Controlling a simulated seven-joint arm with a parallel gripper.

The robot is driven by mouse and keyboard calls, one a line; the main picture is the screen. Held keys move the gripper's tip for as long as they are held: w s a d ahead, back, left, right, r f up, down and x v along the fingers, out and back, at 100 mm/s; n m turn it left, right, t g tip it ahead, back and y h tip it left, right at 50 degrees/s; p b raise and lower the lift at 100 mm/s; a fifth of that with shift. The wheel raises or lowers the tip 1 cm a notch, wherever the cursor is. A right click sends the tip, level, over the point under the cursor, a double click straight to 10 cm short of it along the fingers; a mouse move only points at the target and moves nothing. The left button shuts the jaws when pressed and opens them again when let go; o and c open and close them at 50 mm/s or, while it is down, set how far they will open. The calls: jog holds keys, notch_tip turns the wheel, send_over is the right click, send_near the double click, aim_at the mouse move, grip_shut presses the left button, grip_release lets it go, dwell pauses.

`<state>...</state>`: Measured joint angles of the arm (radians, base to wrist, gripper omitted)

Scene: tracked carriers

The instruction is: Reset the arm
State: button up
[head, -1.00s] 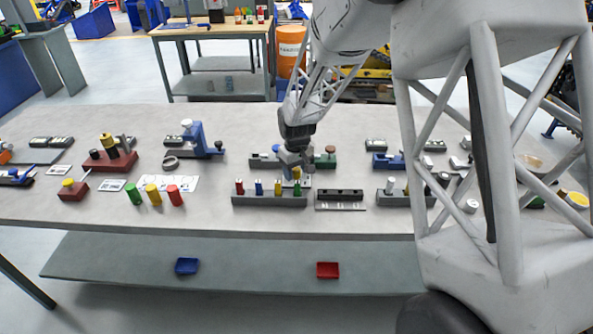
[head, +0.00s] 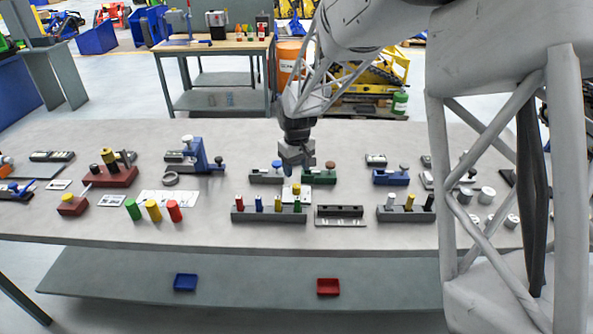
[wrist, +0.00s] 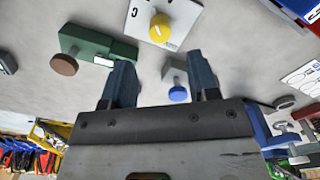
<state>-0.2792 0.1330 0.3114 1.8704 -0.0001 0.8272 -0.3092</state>
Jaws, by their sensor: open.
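My gripper (head: 297,165) hangs over the middle of the long grey table (head: 350,145), and its jaws are open. In the wrist view my gripper (wrist: 161,75) has its two dark blue fingers apart with nothing between them. A white card with a yellow knob (wrist: 160,27) lies beyond the fingertips. A green block with a brown knob (wrist: 95,45) is left of the fingers, and a blue knob (wrist: 178,94) shows near the right finger. In the head view the green block (head: 319,177) stands just right of my gripper.
A grey rack (head: 268,216) with several coloured pegs stands in front of my gripper. A dark slotted block (head: 339,212) is beside it. Green, yellow and red cylinders (head: 153,211) stand to the left. A blue tray (head: 186,282) and red tray (head: 328,287) lie on the lower shelf.

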jog(key=shift+r, duration=0.1)
jog(key=s+d+r+m+t, duration=0.1)
jog(key=s+d+r+m, duration=0.1)
jog(key=s+d+r, duration=0.5)
jog(key=s+d+r+m, duration=0.1)
jog(key=s+d+r, duration=0.45)
jog(key=s, duration=0.45)
jog(key=s+d+r+m, duration=0.1)
jog(key=s+d, duration=0.3)
jog(key=s, duration=0.7)
jog(key=s+d+r+m+t, duration=0.1)
jog(key=s+d+r+m, duration=0.1)
jog(key=s, duration=1)
jog(key=shift+s+d+r+m+t, duration=0.15)
jog(key=shift+d+m+t, duration=0.25)
jog(key=shift+d, duration=0.55)
